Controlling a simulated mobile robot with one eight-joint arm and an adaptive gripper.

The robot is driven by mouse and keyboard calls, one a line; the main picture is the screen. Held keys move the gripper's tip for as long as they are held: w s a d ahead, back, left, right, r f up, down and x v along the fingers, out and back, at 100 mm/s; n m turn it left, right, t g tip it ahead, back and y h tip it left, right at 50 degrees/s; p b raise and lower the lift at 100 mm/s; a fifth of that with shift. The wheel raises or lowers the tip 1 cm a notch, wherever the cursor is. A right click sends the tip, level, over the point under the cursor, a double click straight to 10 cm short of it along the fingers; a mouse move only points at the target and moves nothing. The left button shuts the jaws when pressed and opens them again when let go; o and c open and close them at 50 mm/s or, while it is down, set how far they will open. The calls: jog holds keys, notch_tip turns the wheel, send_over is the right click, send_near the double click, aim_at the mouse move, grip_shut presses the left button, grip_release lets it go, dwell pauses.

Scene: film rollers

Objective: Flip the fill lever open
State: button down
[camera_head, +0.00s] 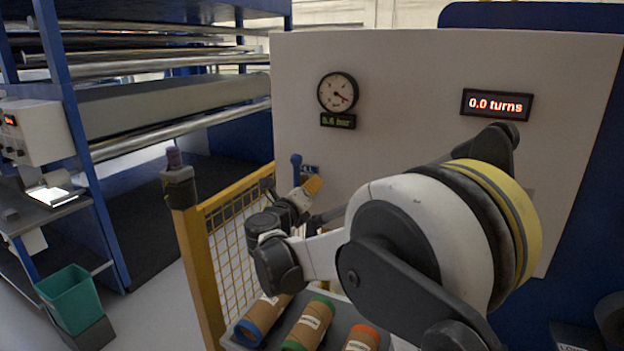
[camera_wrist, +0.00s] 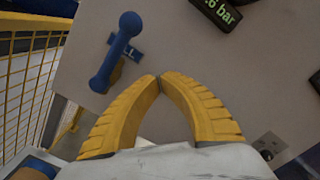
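The fill lever is a blue bar with round knobs. In the wrist view the lever (camera_wrist: 116,52) slants from its pivot at lower left to a knob at upper right, over a blue label ending in "LL". In the head view the lever (camera_head: 296,168) stands near the panel's left edge, its lower part hidden by my arm. My gripper (camera_wrist: 160,77) has its yellow fingertips together with nothing between them. Its tips are right of and below the lever in the wrist view, apart from it. In the head view my gripper (camera_head: 313,185) is just right of the lever.
The pale panel (camera_head: 420,75) carries a dial gauge (camera_head: 338,92), a green bar readout (camera_head: 338,121) and a red display (camera_head: 497,104) reading 0.0 turns. A yellow mesh guard (camera_head: 190,255) stands left of my arm. Cardboard tubes (camera_head: 310,324) lie below on a tray.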

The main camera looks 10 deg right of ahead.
jog(key=v, duration=0.7)
jog(key=shift+w+a+p, duration=0.15)
jog(key=shift+a+p, duration=0.15)
jog(key=shift+p, duration=0.15)
